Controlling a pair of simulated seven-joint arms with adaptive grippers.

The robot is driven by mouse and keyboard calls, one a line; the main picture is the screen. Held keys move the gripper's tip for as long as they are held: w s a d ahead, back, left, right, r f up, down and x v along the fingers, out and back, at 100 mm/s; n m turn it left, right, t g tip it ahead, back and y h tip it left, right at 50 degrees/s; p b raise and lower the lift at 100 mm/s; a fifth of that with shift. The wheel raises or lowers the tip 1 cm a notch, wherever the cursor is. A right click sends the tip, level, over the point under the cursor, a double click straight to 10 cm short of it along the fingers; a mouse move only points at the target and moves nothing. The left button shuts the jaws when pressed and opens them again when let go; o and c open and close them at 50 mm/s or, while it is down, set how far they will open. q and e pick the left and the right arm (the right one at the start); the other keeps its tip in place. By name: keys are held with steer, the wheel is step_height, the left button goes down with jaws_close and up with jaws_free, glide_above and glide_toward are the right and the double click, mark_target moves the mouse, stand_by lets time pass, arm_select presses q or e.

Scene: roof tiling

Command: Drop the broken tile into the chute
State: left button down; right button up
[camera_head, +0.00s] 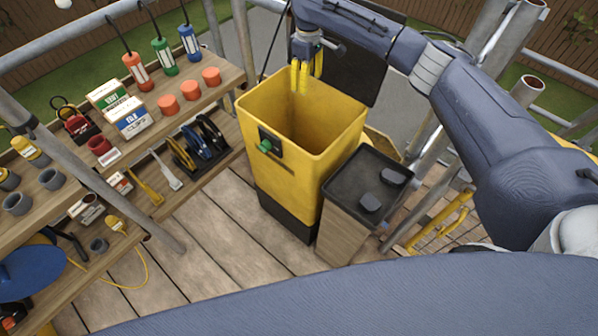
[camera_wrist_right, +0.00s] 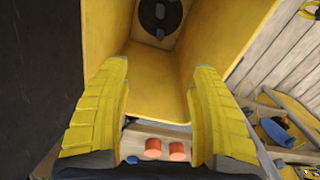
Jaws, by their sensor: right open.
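The chute (camera_head: 292,182) is a tall, open-topped yellow box with a dark base, standing on the plank floor at the centre of the head view. My right gripper (camera_head: 306,80) has yellow fingers and points down over the far part of the chute's mouth. In the right wrist view my right gripper (camera_wrist_right: 160,70) is open, with nothing between its fingers. That view looks into the chute (camera_wrist_right: 205,50), where a dark round shape with grey bits shows. I cannot tell whether it includes tile pieces. I cannot make out the broken tile elsewhere. My left gripper is out of view.
A wooden shelf rack (camera_head: 215,95) with bottles, boxes, orange cylinders and tape rolls stands left of the chute. A small wooden stand with a black tray top (camera_head: 345,187) holding two dark lumps is close on its right. Scaffold poles surround the deck.

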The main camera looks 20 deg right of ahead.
steer(key=shift+r, duration=1.5)
